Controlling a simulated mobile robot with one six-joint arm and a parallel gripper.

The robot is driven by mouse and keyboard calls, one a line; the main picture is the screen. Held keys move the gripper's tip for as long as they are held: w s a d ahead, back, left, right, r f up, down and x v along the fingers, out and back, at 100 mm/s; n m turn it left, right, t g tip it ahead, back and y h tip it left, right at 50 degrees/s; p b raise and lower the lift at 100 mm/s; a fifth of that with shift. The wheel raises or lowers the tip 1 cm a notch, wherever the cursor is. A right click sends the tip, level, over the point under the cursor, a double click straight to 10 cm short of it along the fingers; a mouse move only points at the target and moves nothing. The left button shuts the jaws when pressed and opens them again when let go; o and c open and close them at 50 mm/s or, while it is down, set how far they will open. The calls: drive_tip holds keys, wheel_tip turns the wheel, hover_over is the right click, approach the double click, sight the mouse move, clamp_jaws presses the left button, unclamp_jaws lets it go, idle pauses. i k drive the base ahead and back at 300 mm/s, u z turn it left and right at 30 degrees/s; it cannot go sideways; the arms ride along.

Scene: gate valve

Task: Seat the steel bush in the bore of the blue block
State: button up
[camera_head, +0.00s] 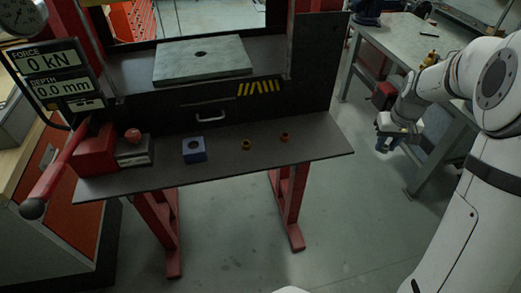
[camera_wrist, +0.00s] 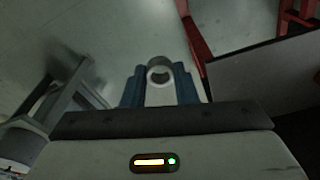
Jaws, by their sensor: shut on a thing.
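The blue block (camera_head: 194,150) stands on the dark front shelf of the press, with its round bore facing up. In the wrist view the steel bush (camera_wrist: 159,63), a grey ring with an open hole, is held between the blue fingers of my gripper (camera_wrist: 159,88). In the head view my gripper (camera_head: 384,147) hangs in the air to the right of the shelf, well apart from the block. The bush cannot be made out clearly there. The bore looks empty.
A red pump (camera_head: 95,150) with a long lever is at left. A grey plate (camera_head: 203,60) lies on the press bed. A workbench (camera_head: 405,40) stands behind my arm.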

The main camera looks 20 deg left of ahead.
sight(199, 155)
drive_tip(key=z, duration=0.45)
drive_tip(key=i, duration=0.15)
drive_tip(key=u, duration=2)
drive_tip(key=k, duration=0.6)
drive_tip(key=u, duration=0.35)
drive_tip(key=i, duration=1.1)
drive_tip(key=z, duration=0.05)
